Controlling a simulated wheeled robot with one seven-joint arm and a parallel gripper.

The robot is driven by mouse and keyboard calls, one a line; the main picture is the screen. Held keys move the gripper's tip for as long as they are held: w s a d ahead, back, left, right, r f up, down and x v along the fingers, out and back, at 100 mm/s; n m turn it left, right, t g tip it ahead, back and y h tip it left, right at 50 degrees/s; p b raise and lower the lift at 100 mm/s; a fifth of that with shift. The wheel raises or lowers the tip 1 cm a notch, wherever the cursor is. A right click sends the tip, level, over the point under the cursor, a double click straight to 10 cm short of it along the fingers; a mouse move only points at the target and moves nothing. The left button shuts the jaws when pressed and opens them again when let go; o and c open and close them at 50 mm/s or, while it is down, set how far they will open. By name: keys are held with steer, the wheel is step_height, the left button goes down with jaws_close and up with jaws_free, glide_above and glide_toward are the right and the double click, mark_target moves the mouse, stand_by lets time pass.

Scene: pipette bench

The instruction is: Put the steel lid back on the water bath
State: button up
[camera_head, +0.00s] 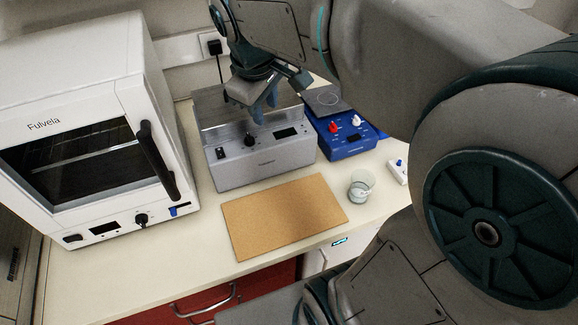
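The water bath (265,165) is a grey box with a black knob, a switch and a dark display on its front. It stands on the bench in the middle of the camera_head view. A plain steel surface (212,106), which looks like the lid, shows at the top of the bath, left of my gripper. I cannot tell whether it sits flat or is tilted above the opening. My gripper (264,109) points down over the top front of the bath, with its blue-grey fingers close together. The fingers hide any handle, so I cannot see whether they grip something.
A bare cork board (284,214) lies in front of the bath. A glass beaker (361,186) stands right of the board. A blue hotplate (347,142) stands close to the bath's right side. A white oven (90,130) stands on the left. A white switch block (398,171) lies far right.

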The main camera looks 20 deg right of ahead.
steer(key=s+f+m+y, duration=0.1)
steer(key=s+f+m, duration=0.5)
steer(key=s, duration=0.5)
steer(key=shift+s+d+f+m+t+y, duration=0.3)
steer(key=shift+s+f+m+t, duration=0.1)
steer(key=shift+m, duration=0.2)
